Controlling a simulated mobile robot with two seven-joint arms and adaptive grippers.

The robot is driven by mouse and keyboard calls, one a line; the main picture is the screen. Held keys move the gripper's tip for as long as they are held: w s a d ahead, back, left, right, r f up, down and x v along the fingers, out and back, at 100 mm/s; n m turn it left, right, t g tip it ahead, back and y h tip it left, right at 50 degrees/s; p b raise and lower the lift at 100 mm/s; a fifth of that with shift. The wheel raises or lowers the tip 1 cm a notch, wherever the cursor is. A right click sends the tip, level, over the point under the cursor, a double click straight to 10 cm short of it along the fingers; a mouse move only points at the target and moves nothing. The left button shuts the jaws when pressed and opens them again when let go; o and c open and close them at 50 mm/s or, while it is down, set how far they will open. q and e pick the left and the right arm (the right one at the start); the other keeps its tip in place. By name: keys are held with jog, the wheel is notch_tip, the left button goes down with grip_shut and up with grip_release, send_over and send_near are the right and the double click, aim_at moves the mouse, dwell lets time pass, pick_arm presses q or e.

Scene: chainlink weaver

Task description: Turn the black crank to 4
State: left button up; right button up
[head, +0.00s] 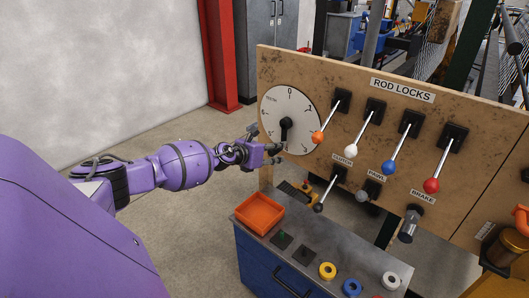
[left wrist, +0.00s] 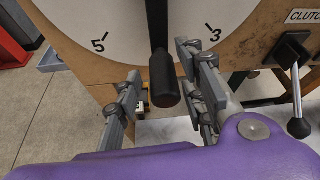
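The black crank (head: 285,131) sits on a white round dial (head: 304,99) at the left end of the wooden panel. In the head view its arm hangs down from the hub, and 0 shows at the dial's top. In the left wrist view the crank's handle (left wrist: 165,82) lies between the two fingers of my left gripper (left wrist: 161,88), with visible gaps on both sides. That gripper (head: 267,147) is open at the dial's lower edge. The wrist view shows 5 left of the crank and 3 right of it; no 4 can be read. My right gripper is not in view.
Levers with orange (head: 317,137), white, blue and red knobs stick out right of the dial. A clutch lever (head: 320,208) hangs below them. A blue cabinet (head: 262,262) with an orange tray (head: 260,213) stands below. Open floor lies left of the panel.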

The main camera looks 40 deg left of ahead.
pick_arm(q)
jog(key=v, duration=1.1)
jog(key=shift+s, duration=0.25)
jog(key=shift+a, duration=0.1)
jog(key=s+d+f+n+g+p, duration=0.2)
jog(key=s+d+f+n, duration=1.35)
jog(key=n, duration=0.35)
jog(key=s+d+f+n+g+p, duration=0.1)
jog(key=s+d+f+n, duration=0.1)
jog(key=s+d+n, duration=0.3)
jog(key=s+d+f+n+g+p, duration=0.1)
jog(key=s+d+n, duration=0.4)
jog(key=s, duration=0.6)
jog(key=s+d+f+n+g+y+p, duration=0.1)
jog(key=s+d+f+n, duration=0.3)
jog(key=s, duration=0.5)
jog(key=shift+d+n, duration=0.7)
jog(key=shift+n, duration=0.2)
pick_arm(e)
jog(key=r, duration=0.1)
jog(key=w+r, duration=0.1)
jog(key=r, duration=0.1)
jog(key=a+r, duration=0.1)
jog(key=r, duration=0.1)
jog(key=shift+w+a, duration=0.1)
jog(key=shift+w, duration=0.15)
